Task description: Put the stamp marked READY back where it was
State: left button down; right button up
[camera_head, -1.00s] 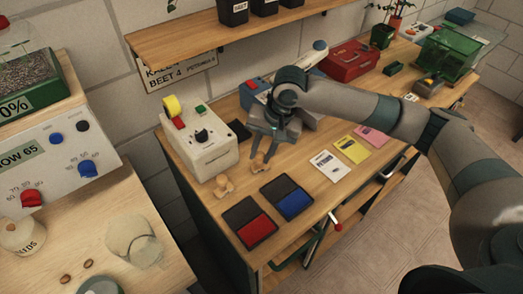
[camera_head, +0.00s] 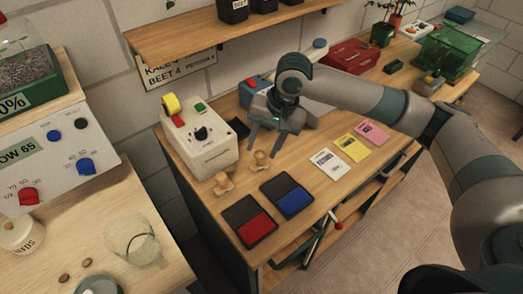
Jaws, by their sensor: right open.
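Two wooden-handled stamps stand on the bench, one at the left (camera_head: 223,184) and one at the right (camera_head: 260,163), in front of the white box. I cannot read a READY mark on either. My right gripper (camera_head: 264,150) is open above and just behind the right stamp, its fingers pointing down; it holds nothing. A red ink pad (camera_head: 257,229) and a blue ink pad (camera_head: 293,201) lie open in front of the stamps. My left gripper is not in view.
The white box (camera_head: 208,150) with knobs stands left of the stamps. White (camera_head: 329,164), yellow (camera_head: 352,148) and pink (camera_head: 372,132) cards lie to the right. A red case (camera_head: 350,57) stands at the back. A shelf (camera_head: 180,42) hangs above the bench.

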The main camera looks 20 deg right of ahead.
jog(key=b+v, duration=0.2)
jog(key=v, duration=0.7)
jog(key=shift+r, duration=0.35)
